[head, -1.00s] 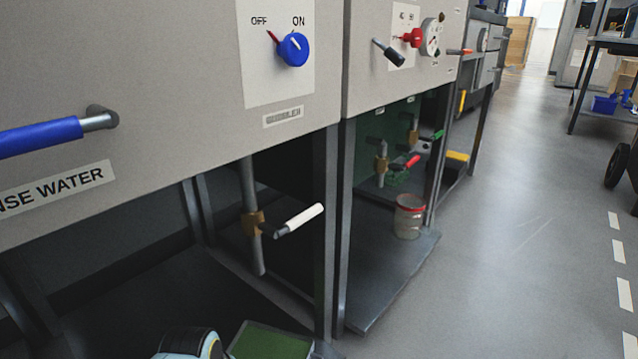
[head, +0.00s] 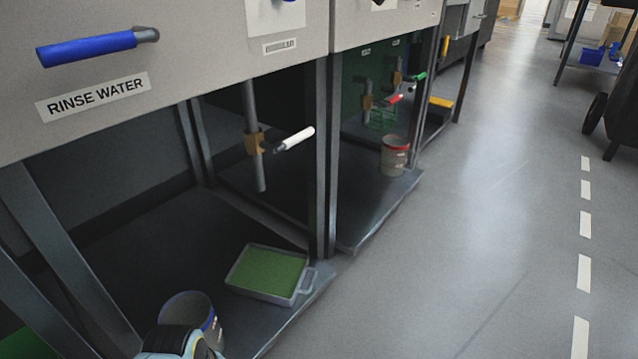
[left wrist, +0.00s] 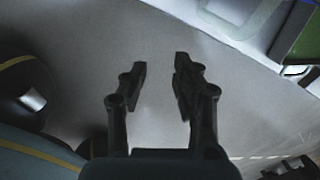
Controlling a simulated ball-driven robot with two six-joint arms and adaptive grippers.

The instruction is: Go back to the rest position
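My left gripper (left wrist: 160,80) shows in the left wrist view with its two dark fingers apart and nothing between them. Bare grey floor lies beyond the fingertips. In the head view a part of my own arm shows at the bottom edge, in front of a grey bucket; no fingers are visible there.
A grey tray with green contents (head: 296,292) and the bucket (head: 186,302) stand on the lower shelf at left. A white-handled valve (head: 296,138) hangs under the rinse water cabinet (head: 180,60). A red-rimmed container (head: 394,156) stands farther back. Open floor (head: 470,230) lies to the right.

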